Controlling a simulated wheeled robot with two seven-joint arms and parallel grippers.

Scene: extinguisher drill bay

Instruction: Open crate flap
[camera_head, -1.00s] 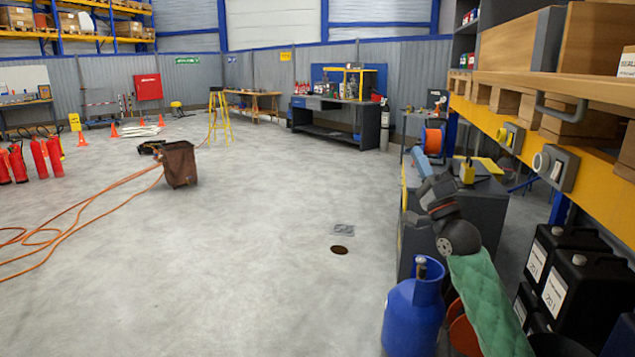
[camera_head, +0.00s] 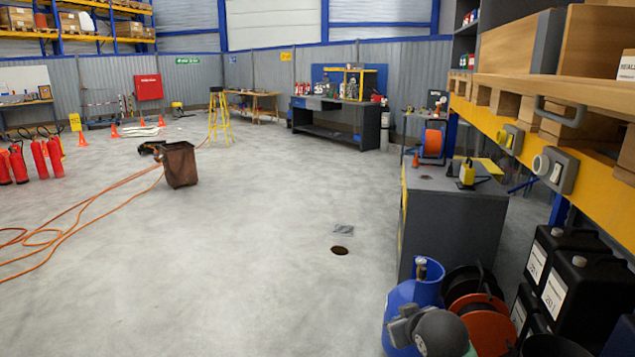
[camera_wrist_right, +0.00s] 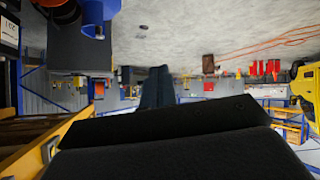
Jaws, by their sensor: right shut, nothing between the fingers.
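Wooden boxes (camera_head: 520,42) stand on the shelf at the upper right in the head view, with a grey upright panel (camera_head: 547,40) between two of them. I cannot tell whether this panel is the crate flap. A grey loop handle (camera_head: 562,108) sits below, at the shelf edge. My right gripper shows in the wrist view as dark closed fingers (camera_wrist_right: 158,78) beyond a broad dark body, holding nothing. In the head view the right arm's end is low at the bottom, in front of the blue gas cylinder (camera_head: 425,283). My left gripper is out of view.
The yellow rack beam carries switch boxes (camera_head: 554,168). Black canisters (camera_head: 580,283) stand below it. A red-orange reel (camera_head: 478,318) is beside the cylinder. A grey cabinet (camera_head: 455,228) stands behind. The concrete floor at centre left is open, with an orange hose (camera_head: 75,220).

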